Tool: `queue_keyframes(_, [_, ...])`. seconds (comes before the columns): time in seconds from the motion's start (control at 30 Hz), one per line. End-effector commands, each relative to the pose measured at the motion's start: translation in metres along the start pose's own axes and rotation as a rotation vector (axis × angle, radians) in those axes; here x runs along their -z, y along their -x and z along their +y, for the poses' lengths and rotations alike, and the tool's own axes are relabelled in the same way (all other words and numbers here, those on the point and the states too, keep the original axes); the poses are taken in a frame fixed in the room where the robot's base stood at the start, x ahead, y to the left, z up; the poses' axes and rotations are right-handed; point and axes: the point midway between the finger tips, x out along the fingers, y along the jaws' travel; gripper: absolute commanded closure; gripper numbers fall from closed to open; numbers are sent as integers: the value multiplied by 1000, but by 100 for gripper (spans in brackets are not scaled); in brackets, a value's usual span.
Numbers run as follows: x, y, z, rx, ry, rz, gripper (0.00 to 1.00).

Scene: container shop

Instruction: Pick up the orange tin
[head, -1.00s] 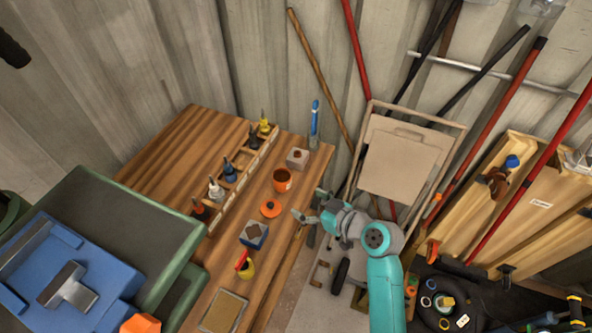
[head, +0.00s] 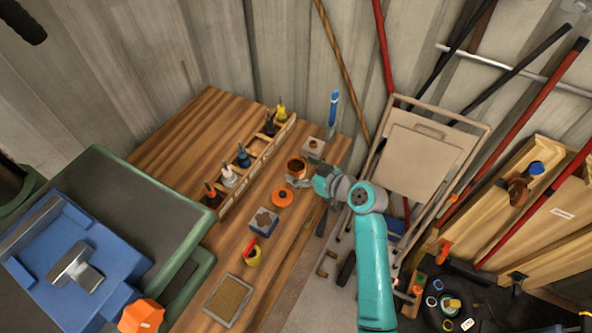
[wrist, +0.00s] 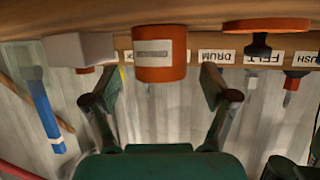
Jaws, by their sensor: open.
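The orange tin (head: 296,165) stands open-topped on the wooden bench near its right edge. In the wrist view, which looks upside down, the orange tin (wrist: 160,70) shows a pale label and sits centred ahead of the fingertips. My gripper (head: 303,174) is at the tin's right side in the head view, partly covering its lower part. In the wrist view my gripper (wrist: 159,82) is open, with one finger on each side of the tin's span. I see no finger clearly touching the tin.
An orange lid with a dark knob (head: 282,197) lies near the tin. A grey block (head: 313,146) stands behind it. A rack of bottles (head: 247,172) runs along its left.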

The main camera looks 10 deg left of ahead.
Motion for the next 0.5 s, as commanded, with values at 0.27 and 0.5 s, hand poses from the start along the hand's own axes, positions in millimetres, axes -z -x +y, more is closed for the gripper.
queue_keyframes(0.27, [0, -27, -1, 0, 1, 1, 15])
queue_keyframes(0.5, [0, -27, 0, 0, 0, 0, 20])
